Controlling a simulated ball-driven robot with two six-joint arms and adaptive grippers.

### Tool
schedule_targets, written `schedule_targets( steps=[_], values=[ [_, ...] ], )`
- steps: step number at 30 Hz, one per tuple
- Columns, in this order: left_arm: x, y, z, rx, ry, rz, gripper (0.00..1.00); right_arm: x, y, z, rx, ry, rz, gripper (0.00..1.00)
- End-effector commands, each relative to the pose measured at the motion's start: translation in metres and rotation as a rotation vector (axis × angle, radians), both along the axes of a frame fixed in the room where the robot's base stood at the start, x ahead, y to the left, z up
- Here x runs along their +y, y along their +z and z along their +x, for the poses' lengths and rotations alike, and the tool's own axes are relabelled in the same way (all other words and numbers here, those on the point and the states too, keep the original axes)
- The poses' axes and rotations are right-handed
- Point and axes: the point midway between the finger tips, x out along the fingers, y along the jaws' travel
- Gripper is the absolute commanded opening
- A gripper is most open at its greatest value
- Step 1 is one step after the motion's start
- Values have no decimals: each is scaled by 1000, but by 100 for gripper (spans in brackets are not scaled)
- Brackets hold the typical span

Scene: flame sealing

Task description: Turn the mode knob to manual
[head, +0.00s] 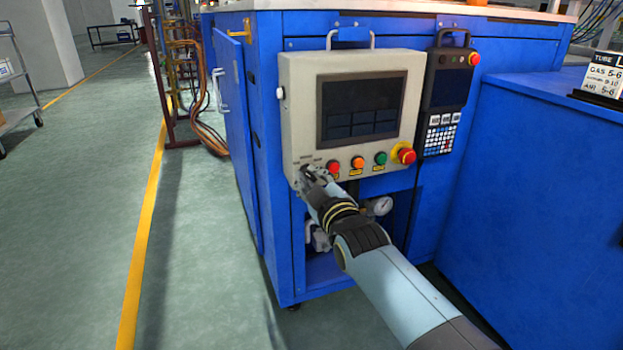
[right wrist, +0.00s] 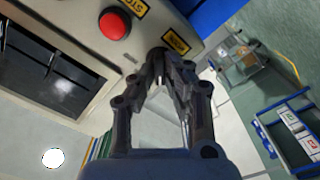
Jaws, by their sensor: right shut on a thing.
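The beige control panel (head: 298,105) is fixed to the front of a blue machine, with a dark screen and a row of buttons. My right gripper (head: 308,172) is at the panel's lower left corner, at the left end of the button row. It also shows in the right wrist view (right wrist: 172,62), with its fingertips closed together at the panel face beside a yellow label (right wrist: 175,40). It is shut on the mode knob, which the fingers hide, so its pointing direction cannot be told. My left gripper is not in view.
Right of the gripper are a red button (head: 333,167), an orange button (head: 358,162), a green button (head: 380,158) and a red emergency stop (head: 406,155). A pressure gauge (head: 381,205) sits below the panel. A handheld pendant (head: 447,90) hangs to the right.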

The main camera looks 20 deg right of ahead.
Motion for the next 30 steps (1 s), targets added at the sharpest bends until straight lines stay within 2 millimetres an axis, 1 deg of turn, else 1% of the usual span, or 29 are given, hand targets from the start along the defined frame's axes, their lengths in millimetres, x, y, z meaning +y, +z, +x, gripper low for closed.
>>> schedule_targets(
  steps=[5,7,11,18,23,30],
  values=[
    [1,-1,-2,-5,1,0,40,0,1,0,1,0,38,0],
    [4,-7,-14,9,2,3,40,0,2,0,2,0,67,0],
    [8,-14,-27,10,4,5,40,0,3,0,5,0,149,0],
    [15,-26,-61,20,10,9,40,-1,4,0,12,0,349,0],
    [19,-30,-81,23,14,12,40,-2,3,0,16,0,483,0],
    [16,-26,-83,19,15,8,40,-2,2,0,23,0,648,0]
  ],
)
